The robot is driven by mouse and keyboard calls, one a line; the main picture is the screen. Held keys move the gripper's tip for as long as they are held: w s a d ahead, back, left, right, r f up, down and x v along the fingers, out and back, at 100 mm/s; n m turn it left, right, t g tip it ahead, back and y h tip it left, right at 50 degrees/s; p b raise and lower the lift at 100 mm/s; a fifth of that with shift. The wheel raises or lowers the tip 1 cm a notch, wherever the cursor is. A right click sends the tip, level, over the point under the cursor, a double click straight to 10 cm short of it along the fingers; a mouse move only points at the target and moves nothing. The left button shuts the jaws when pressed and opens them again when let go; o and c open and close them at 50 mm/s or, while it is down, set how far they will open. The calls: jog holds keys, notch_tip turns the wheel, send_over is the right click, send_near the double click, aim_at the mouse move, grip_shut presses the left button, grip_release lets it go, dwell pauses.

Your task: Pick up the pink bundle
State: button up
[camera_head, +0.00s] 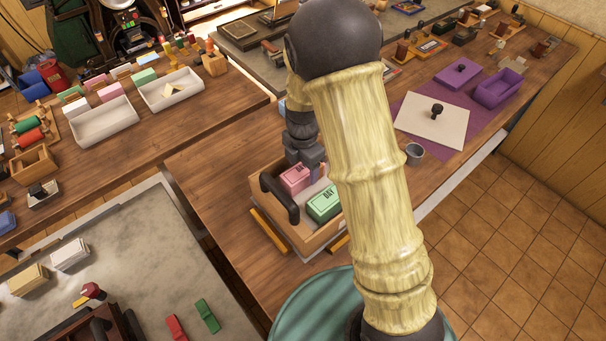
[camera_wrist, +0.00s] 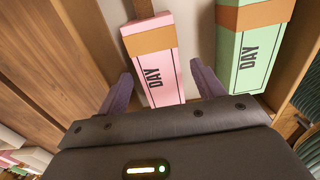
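The pink bundle (camera_wrist: 160,72), marked DAY and wrapped with a tan band, lies in a wooden tray (camera_head: 305,241). It also shows in the head view (camera_head: 294,178). A green bundle (camera_head: 324,204) with the same marking lies beside it in the tray, to the right in the wrist view (camera_wrist: 246,50). My gripper (camera_wrist: 160,68) is open, with its two purple-grey fingers on either side of the pink bundle's near end. Gaps show between the fingers and the bundle. In the head view my arm hides part of the tray.
The tray has a dark handle (camera_head: 279,197) and wooden walls close around the bundles. A small grey cup (camera_head: 414,153) stands right of my arm. A purple mat with a white board (camera_head: 432,121) lies farther right. Bare tabletop (camera_head: 215,185) is left of the tray.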

aim_at(303, 169)
jog(key=c, duration=1.1)
jog(key=shift+o, duration=0.2)
jog(key=shift+r, duration=0.1)
notch_tip(303, 169, up, 10)
jog(key=b, duration=0.1)
